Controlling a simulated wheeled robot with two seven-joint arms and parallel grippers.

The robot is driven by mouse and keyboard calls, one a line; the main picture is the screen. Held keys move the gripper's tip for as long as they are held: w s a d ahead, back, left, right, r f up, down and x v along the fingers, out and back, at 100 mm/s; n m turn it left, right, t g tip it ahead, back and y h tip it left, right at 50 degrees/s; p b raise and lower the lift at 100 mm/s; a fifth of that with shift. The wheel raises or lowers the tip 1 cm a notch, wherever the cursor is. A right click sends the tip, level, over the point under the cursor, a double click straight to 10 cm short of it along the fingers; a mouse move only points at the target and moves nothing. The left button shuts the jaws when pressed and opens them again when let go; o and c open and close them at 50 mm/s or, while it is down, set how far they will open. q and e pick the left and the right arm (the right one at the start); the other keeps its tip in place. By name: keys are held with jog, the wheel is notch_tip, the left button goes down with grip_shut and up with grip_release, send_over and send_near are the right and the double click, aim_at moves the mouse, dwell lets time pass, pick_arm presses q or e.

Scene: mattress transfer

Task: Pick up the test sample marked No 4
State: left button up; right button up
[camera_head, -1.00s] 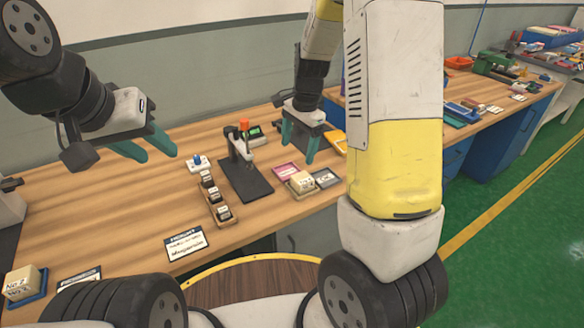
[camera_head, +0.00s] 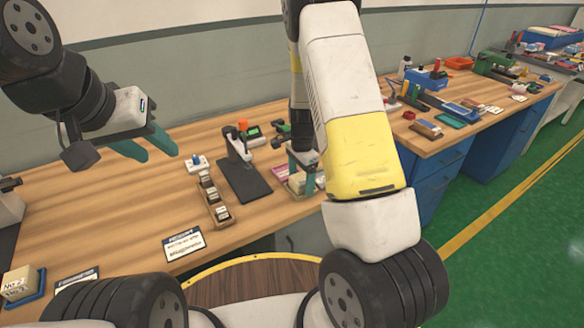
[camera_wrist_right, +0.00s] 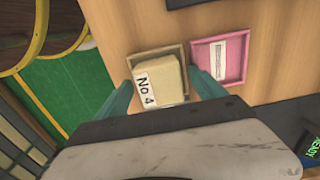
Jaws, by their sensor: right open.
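The sample marked No 4 (camera_wrist_right: 165,78) is a beige block with a white label, sitting in a shallow wooden tray (camera_wrist_right: 150,54) in the right wrist view. My right gripper (camera_wrist_right: 163,92) is open, with one teal finger on each side of the block. I cannot tell whether the fingers touch it. In the head view my right gripper (camera_head: 306,178) is low over the bench, and the block is mostly hidden behind it and my arm. My left gripper (camera_head: 152,146) is open and empty above the left part of the bench.
A pink tray (camera_wrist_right: 217,40) lies beside the wooden one. In the head view a black-based stand (camera_head: 246,183) and a wooden rack of small labelled pieces (camera_head: 214,205) are to the left. A block marked No 2 (camera_head: 18,282) sits at the front left. The bench's middle left is clear.

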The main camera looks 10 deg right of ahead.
jog(key=c, duration=1.4)
jog(key=shift+c, duration=0.2)
